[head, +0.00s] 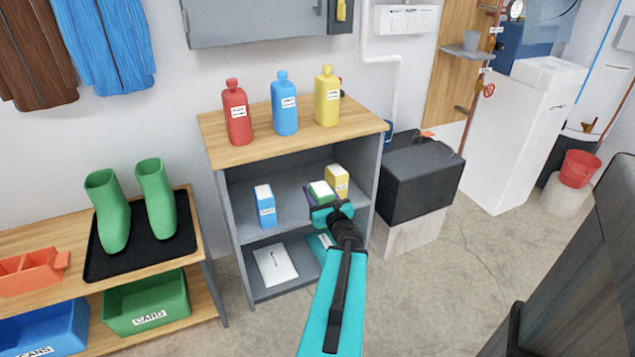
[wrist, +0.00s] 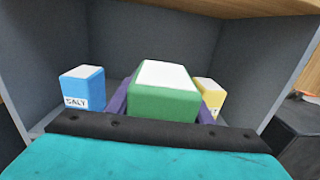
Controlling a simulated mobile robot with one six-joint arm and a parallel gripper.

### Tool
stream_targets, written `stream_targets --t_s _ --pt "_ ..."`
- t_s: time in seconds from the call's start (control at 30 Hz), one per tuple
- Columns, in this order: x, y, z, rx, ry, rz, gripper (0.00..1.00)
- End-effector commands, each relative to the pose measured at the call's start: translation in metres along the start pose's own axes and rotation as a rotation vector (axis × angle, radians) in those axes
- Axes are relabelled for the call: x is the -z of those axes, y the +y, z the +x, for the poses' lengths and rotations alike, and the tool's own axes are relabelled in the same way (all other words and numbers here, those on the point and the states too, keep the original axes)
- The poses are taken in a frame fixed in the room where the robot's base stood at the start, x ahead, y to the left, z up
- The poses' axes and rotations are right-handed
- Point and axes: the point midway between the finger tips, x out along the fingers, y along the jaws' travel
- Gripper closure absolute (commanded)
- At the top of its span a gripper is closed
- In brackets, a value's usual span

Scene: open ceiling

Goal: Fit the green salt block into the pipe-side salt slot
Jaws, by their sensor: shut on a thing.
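The green salt block (head: 321,191) has a white top and sits in my gripper (head: 325,204) at the front of the cabinet's middle shelf. In the wrist view, the green block (wrist: 163,103) is between the two purple fingers of my gripper (wrist: 165,105), which is shut on it. A blue salt block (head: 265,207) stands on the shelf to the left, also in the wrist view (wrist: 83,88). A yellow block (head: 338,180) stands to the right and behind, partly hidden in the wrist view (wrist: 211,97). I cannot make out a marked slot under the green block.
The cabinet's wooden top (head: 219,134) carries a red bottle (head: 236,112), a blue bottle (head: 284,105) and a yellow bottle (head: 327,98). The cabinet's side walls and top board bound the shelf. A black box (head: 420,183) stands to the right.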

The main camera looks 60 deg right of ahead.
Motion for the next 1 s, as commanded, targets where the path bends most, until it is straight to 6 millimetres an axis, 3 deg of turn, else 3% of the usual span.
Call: stream_targets --t_s 0.03,1.0 --pt "-0.007 0.0 -0.002 -0.001 -0.004 0.001 1.0" --pt "-0.005 -0.002 -0.046 0.001 -0.008 0.0 1.0"
